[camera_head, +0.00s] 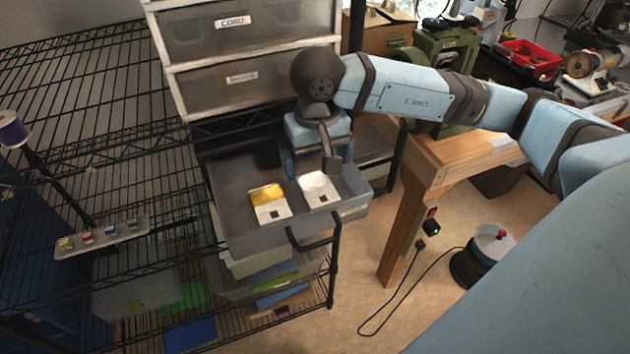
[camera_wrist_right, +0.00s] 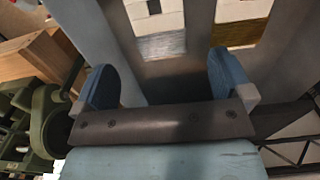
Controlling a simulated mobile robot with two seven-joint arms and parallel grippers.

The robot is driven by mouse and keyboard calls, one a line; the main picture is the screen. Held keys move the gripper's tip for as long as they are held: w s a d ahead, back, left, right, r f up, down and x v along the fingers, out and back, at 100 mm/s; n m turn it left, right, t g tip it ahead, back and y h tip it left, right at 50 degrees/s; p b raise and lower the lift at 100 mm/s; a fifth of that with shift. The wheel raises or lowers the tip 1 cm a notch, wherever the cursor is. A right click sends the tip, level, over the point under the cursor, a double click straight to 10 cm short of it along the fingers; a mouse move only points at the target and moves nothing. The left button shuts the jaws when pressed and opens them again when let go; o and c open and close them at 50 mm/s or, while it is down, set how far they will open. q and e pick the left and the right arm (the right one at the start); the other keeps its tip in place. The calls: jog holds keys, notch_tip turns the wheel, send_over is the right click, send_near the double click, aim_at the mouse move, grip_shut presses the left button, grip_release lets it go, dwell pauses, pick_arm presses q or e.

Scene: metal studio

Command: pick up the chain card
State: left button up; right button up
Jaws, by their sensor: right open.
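Two small cards lie in the open grey drawer. One card (camera_head: 270,204) has a gold upper part and white lower part; the other card (camera_head: 318,190), to its right, is white and silvery. I cannot tell which one is the chain card. In the right wrist view the silvery card (camera_wrist_right: 155,28) is at top left and the gold card (camera_wrist_right: 240,22) at top right. My right gripper (camera_head: 312,160) is over the back of the drawer, behind the cards. Its blue fingers (camera_wrist_right: 165,85) are apart with nothing between them. My left gripper is not in view.
The drawer (camera_head: 235,222) has raised walls and a dark front handle (camera_head: 312,242). Closed drawers (camera_head: 235,85) stand behind it. A wire shelf with a small tray (camera_head: 102,237) is at left. A wooden bench (camera_head: 440,165) is close on the right.

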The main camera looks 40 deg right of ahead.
aim_at(316, 184)
notch_tip(316, 184, down, 6)
jog(key=shift+r, duration=0.2)
jog(key=c, duration=1)
